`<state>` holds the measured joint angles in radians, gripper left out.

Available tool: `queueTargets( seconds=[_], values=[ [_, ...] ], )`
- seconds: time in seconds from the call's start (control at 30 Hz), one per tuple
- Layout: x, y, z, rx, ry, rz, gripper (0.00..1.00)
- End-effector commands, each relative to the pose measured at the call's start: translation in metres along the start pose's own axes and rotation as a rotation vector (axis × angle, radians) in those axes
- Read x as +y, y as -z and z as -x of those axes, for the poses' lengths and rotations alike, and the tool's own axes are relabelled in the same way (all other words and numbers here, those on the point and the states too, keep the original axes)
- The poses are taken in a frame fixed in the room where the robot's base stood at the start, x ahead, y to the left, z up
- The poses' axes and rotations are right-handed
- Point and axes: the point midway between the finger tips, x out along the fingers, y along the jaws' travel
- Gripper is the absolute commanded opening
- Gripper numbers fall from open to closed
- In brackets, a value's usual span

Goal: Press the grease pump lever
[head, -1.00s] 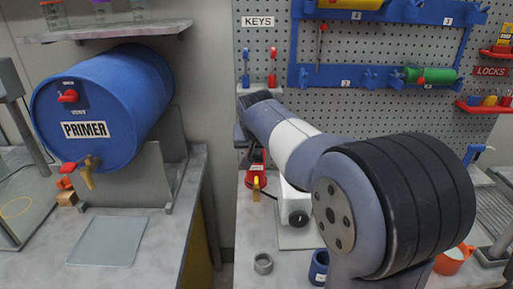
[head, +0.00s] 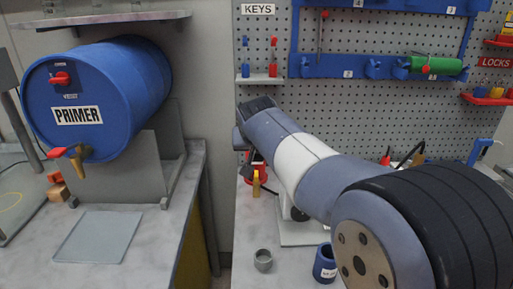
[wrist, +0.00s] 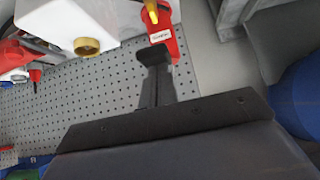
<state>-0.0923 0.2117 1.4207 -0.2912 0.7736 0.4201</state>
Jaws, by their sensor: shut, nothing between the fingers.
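A red device (head: 262,172) with a yellow part (head: 256,184) stands at the back of the right bench in the head view, partly hidden by my arm. It looks like the grease pump. The wrist view shows a red body with a white label (wrist: 163,38) and a yellow part (wrist: 152,12) at the top edge. My gripper (wrist: 153,54) is shut and empty, its dark tip just below the red body in that picture. I cannot tell whether they touch. In the head view my gripper is not clearly visible near the arm's far end.
A white machine (head: 298,232) stands beside the red device; its yellow-ringed knob (wrist: 87,47) shows in the wrist view. A grey ring (head: 263,260) and a blue cup (head: 325,264) are in front. A blue primer drum (head: 110,90) is left. The pegboard (head: 276,95) stands behind.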

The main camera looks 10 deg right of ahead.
Motion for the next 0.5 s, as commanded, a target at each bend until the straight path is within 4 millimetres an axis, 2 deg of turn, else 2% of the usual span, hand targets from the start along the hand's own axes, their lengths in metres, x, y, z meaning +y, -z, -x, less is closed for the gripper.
queueTargets(
  seconds=[0.03,0.5],
  values=[
    [0.0,-0.009,-0.007,0.009,0.0,0.001,0.0],
    [0.0,-0.034,-0.027,0.065,0.0,0.002,0.0]
  ],
)
